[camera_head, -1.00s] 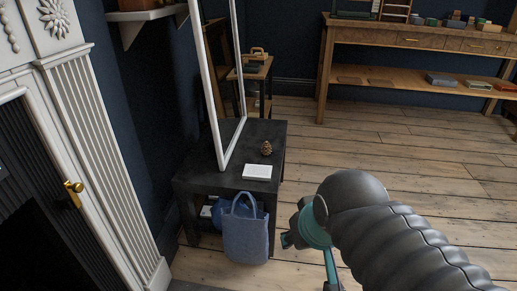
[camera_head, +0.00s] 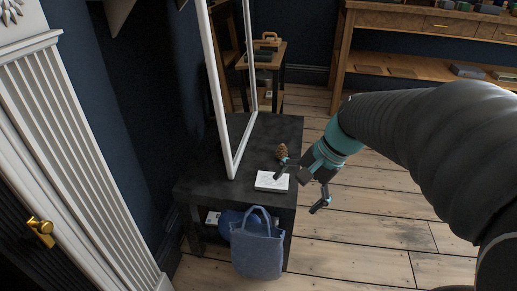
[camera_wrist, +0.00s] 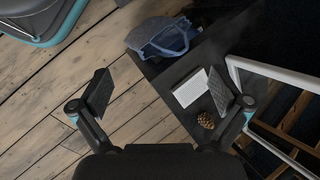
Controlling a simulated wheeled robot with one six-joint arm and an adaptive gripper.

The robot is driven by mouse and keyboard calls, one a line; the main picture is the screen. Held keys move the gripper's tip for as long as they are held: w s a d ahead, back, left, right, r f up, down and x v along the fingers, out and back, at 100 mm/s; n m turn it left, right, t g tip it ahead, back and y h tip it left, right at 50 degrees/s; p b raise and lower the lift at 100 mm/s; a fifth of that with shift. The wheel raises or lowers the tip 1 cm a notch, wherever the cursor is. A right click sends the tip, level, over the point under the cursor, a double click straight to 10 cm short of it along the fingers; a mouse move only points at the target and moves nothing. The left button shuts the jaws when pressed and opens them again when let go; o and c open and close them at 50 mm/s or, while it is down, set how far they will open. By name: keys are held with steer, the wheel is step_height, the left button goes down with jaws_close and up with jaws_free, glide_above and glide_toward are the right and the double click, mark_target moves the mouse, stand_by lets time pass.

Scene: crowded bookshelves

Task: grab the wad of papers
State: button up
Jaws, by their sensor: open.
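The wad of papers (camera_head: 271,181) is a flat white stack lying on the dark side table (camera_head: 245,150), near its front right edge. It also shows in the wrist view (camera_wrist: 190,88), between my two fingers and beyond them. My gripper (camera_head: 300,188) is open and empty, just right of the papers and above the table's right edge. The two spread fingers of my gripper also show in the wrist view (camera_wrist: 160,92), with the papers nearer the right finger. I see no contact with the papers.
A pine cone (camera_head: 282,152) stands just behind the papers. A white-framed mirror (camera_head: 232,160) stands on the table to their left. A blue bag (camera_head: 258,248) sits at the table's front. The wooden floor (camera_head: 350,235) to the right is clear.

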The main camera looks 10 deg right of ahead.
steer(key=w+d+f+m+y+b, duration=0.1)
steer(key=w+d+f+m+y, duration=0.15)
steer(key=w, duration=0.25)
steer(key=w+d+f+m+y, duration=0.1)
steer(key=w+f+m+y, duration=0.1)
steer(key=w+f+m, duration=0.15)
steer(key=m+t+y+b, duration=0.1)
steer(key=m+t+y, duration=0.25)
steer(key=m, duration=0.25)
glide_toward(265, 179)
steer(key=shift+g, duration=0.45)
steer(key=x, duration=0.3)
steer(key=b+x, duration=0.1)
steer(key=x, duration=0.1)
steer(key=b+x, duration=0.1)
steer(key=x, duration=0.2)
steer(key=shift+w+a, duration=0.25)
steer(key=shift+w, duration=0.15)
steer(key=c, duration=1.1)
